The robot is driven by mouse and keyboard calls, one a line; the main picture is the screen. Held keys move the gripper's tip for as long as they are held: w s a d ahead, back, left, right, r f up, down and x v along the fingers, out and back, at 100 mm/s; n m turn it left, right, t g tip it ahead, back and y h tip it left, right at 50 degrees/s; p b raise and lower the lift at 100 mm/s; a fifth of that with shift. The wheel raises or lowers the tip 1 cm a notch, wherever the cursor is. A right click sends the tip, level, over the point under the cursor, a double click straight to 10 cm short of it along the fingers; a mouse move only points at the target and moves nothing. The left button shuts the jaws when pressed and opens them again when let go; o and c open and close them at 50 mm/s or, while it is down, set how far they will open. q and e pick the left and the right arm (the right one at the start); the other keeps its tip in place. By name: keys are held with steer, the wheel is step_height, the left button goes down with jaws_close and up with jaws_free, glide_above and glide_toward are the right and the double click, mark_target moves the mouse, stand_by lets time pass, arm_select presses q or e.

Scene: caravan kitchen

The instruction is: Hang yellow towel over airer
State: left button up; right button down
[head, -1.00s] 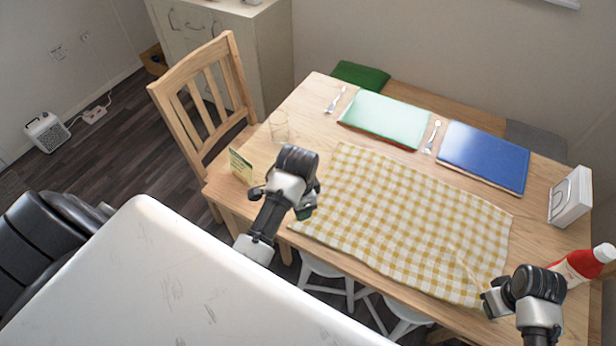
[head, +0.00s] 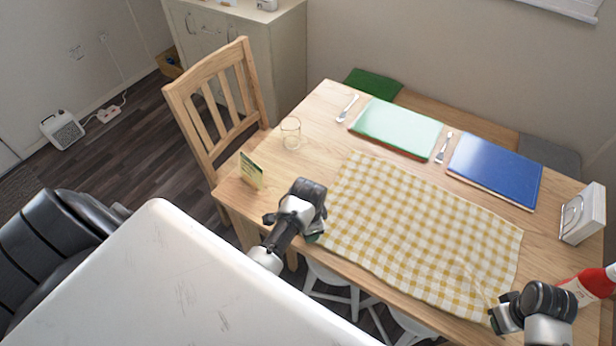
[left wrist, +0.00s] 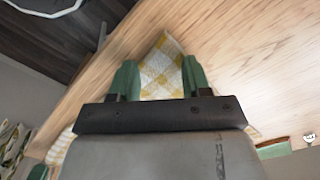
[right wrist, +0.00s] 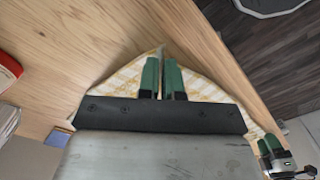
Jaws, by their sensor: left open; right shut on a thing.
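The yellow-and-white checked towel (head: 420,230) lies spread flat on the wooden table. My right gripper (head: 497,318) is shut on the towel's near right corner; in the right wrist view its green fingers (right wrist: 164,78) pinch the cloth (right wrist: 125,78). My left gripper (head: 318,235) is at the towel's near left corner. In the left wrist view its green fingers (left wrist: 158,80) are open, with the towel corner (left wrist: 162,68) between them. The airer is not recognisable in any view.
A glass (head: 290,133) and small card (head: 251,170) stand at left. A napkin holder (head: 582,214) and red bottle (head: 590,286) stand at right. A wooden chair (head: 218,110) is at the table's left end.

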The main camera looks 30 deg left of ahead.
arm_select(q)
steer(key=shift+f, duration=0.1)
steer(key=shift+c, duration=0.3)
steer(key=shift+s, duration=0.1)
jaws_close()
steer(key=shift+r, duration=2.55)
